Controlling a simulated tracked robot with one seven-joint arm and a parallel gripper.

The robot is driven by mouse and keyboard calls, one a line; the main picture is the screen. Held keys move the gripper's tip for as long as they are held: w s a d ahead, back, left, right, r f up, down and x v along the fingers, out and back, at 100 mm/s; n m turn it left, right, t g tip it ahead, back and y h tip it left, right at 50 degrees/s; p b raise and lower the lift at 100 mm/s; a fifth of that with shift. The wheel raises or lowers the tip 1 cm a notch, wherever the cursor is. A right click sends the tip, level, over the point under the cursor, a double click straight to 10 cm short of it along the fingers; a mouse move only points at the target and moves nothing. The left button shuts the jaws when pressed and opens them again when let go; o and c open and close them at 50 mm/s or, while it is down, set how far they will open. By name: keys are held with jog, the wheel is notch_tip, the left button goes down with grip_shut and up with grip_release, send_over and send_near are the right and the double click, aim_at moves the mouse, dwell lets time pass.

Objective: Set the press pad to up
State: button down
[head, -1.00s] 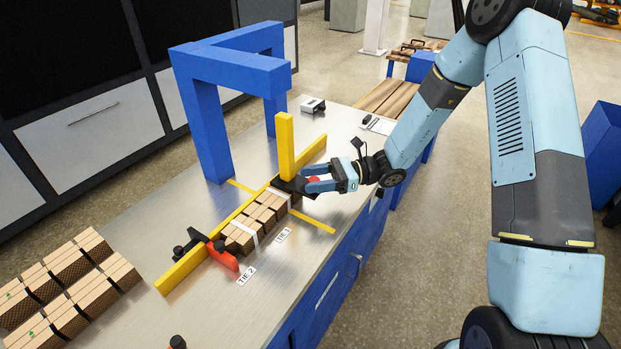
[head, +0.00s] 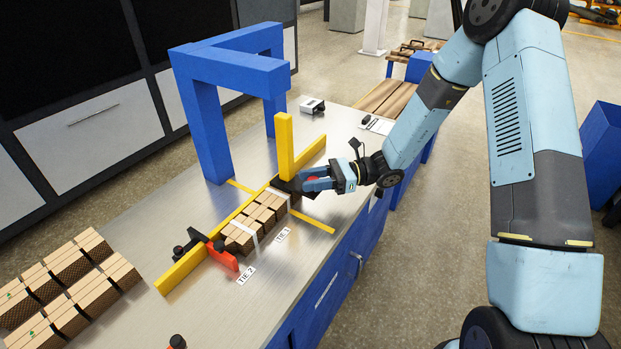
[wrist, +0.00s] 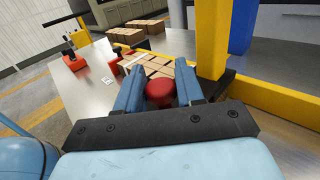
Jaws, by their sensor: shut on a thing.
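A red round knob (wrist: 160,92) sits by the pad. My gripper (head: 316,179) is shut on the red knob; in the wrist view my blue fingers (wrist: 160,85) stand on both sides of it. The pad looks low, level with the block tops; its underside is hidden.
A blue arch frame (head: 205,115) stands behind the yellow rail (head: 195,263). A red-orange clamp (head: 222,256) is at the row's other end. Loose brown block stacks (head: 75,275) lie at left. The bench front at right is clear.

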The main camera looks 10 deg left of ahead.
jog(key=shift+w+d+r, duration=0.1)
jog(key=shift+w+r, duration=0.3)
jog(key=shift+r, duration=0.2)
notch_tip(320, 180, up, 15)
jog(key=shift+d+f, duration=0.2)
jog(key=shift+w, duration=0.1)
jog(key=c, duration=1)
grip_release()
jog(key=shift+o, duration=1)
jog(key=shift+f, duration=0.1)
jog(key=v, duration=1.3)
jog(key=shift+d, duration=0.3)
